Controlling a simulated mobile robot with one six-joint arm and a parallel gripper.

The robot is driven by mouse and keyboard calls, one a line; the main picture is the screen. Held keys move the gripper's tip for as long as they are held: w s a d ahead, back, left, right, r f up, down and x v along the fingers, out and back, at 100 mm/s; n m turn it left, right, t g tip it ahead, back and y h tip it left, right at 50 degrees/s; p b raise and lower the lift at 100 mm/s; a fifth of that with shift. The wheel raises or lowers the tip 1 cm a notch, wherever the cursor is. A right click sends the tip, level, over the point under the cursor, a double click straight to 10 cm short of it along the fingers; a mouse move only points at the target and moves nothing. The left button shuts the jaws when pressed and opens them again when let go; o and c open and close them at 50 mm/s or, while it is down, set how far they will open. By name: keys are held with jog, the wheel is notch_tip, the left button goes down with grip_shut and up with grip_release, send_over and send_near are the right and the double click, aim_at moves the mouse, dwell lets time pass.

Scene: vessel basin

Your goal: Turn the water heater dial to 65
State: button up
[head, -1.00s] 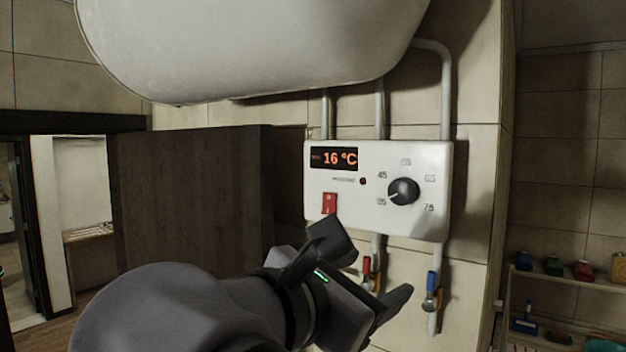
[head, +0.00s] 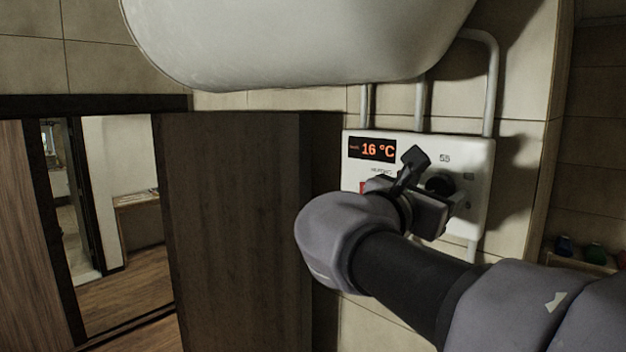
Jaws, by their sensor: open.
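The white water heater control box (head: 484,150) is on the tiled wall under the big white tank (head: 300,40). Its display (head: 372,149) reads 16 °C in orange. The black dial (head: 439,184) is on the right half of the box, partly hidden by my gripper, and its pointer cannot be made out. The 55 mark shows above it; the lower marks are covered. My gripper (head: 440,180) is open in front of the dial, one finger to its upper left and the other to its lower right. Whether it touches the dial cannot be told. A red switch (head: 363,187) is mostly hidden by my arm.
Grey pipes (head: 491,85) run from the tank to the box. A dark wooden panel (head: 240,220) stands left of the box, with a doorway (head: 120,210) beyond it. A shelf (head: 590,262) with small coloured items is at the right.

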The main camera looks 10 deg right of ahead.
jog(key=shift+s, duration=0.1)
jog(key=c, duration=1.4)
jog(key=shift+b, duration=0.3)
